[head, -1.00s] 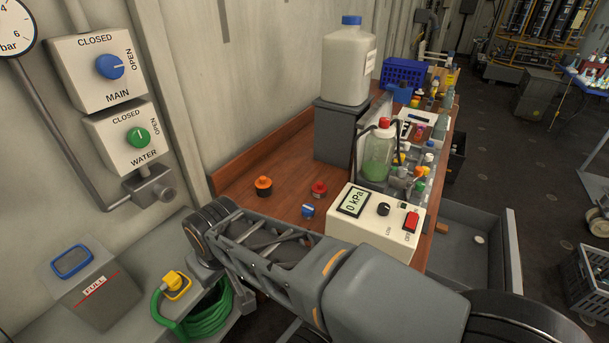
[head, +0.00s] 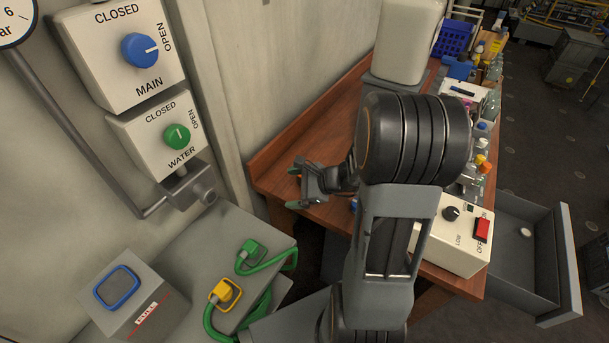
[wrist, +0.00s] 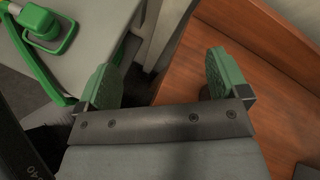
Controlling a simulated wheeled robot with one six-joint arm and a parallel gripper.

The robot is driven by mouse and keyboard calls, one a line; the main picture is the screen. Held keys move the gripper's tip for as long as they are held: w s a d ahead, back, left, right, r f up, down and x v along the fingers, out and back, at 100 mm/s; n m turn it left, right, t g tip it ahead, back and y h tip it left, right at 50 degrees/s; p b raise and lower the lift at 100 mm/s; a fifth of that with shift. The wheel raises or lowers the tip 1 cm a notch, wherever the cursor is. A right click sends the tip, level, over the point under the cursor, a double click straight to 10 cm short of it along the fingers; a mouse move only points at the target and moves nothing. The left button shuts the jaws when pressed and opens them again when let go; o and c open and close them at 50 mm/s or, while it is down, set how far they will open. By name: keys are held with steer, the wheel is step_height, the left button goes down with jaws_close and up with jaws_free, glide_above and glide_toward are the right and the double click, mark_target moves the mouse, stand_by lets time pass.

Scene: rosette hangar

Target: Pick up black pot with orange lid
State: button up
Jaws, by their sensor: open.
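My gripper (head: 296,187) is open and empty, over the left front edge of the wooden bench in the head view. In the wrist view its two green fingertips (wrist: 163,76) stand wide apart, with the bench's bare corner and the gap beside it between and beyond them. The black pot with the orange lid does not show in either current view. In the earlier head frame it stands on the bench near the wall; my arm and gripper now cover much of that area.
The wooden bench (head: 283,160) has a raised back edge. A grey side table (head: 205,250) with green and yellow hose fittings stands left of the bench.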

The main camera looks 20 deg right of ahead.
steer(key=w+d+f+m+t+h, duration=0.1)
steer(key=d+m, duration=0.2)
steer(key=w+d+f+m+t+h, duration=0.1)
steer(key=d+f+m+t, duration=0.1)
steer(key=d+m, duration=0.2)
steer(key=w+d+f+m+t+h+p, duration=0.1)
steer(key=d+f+m+t+h, duration=0.1)
steer(key=d+m, duration=0.1)
steer(key=shift+w+d+f+m, duration=0.2)
steer(key=shift+w+m, duration=0.1)
steer(key=shift+w, duration=0.1)
steer(key=shift+p+x, duration=0.7)
steer(key=shift+x, duration=2.5)
steer(key=shift+w+r, duration=0.1)
steer(key=shift+r, duration=0.1)
steer(key=shift+c, duration=0.4)
steer(key=c, duration=0.9)
